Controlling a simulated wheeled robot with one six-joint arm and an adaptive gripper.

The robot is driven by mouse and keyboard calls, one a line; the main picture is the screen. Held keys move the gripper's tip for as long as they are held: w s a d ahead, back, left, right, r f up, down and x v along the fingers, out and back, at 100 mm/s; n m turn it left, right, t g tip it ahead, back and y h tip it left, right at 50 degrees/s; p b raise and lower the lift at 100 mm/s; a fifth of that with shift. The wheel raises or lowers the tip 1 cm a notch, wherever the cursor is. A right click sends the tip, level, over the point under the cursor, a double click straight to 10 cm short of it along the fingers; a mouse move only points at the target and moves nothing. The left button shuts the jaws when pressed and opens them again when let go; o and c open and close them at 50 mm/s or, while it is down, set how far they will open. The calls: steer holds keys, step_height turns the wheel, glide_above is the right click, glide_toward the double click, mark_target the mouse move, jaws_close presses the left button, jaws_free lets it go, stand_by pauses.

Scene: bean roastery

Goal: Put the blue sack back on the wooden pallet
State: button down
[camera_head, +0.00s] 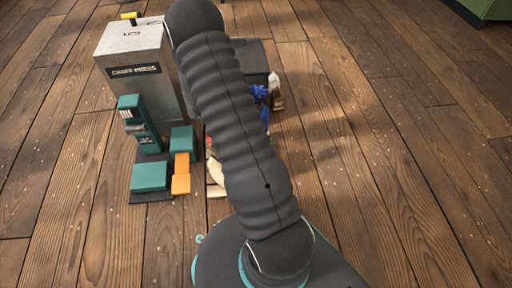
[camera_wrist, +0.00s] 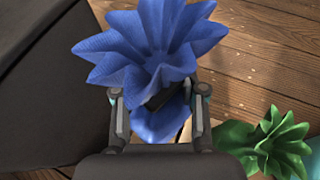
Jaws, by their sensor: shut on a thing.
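The blue sack (camera_wrist: 150,45), with a ruffled, star-shaped top, fills the upper middle of the wrist view. My gripper (camera_wrist: 160,108) is shut on it, one finger on each side of its gathered neck. In the head view, part of the blue sack (camera_head: 259,93) shows at the right edge of my arm, which hides my gripper. The wooden pallet (camera_head: 216,191) is mostly hidden behind my arm; only a pale edge shows at its left. I cannot tell whether the sack touches anything below.
A green sack (camera_wrist: 265,145) is at lower right in the wrist view. A grey machine (camera_head: 140,70) and teal and orange blocks stand left of my arm. A dark box (camera_head: 254,62) is behind the blue sack, a small white-and-brown item (camera_head: 276,91) beside it. The right floor is clear.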

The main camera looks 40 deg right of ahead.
steer(key=shift+s+d+f+b, duration=0.1)
steer(key=shift+f+b, duration=0.4)
steer(key=shift+f, duration=2.15)
steer(key=shift+s+d+f+b, duration=0.1)
steer(key=shift+f+b, duration=0.35)
steer(key=shift+f, duration=2.15)
steer(key=c, duration=0.6)
jaws_free()
steer(key=shift+c, duration=0.2)
steer(key=shift+a, duration=0.1)
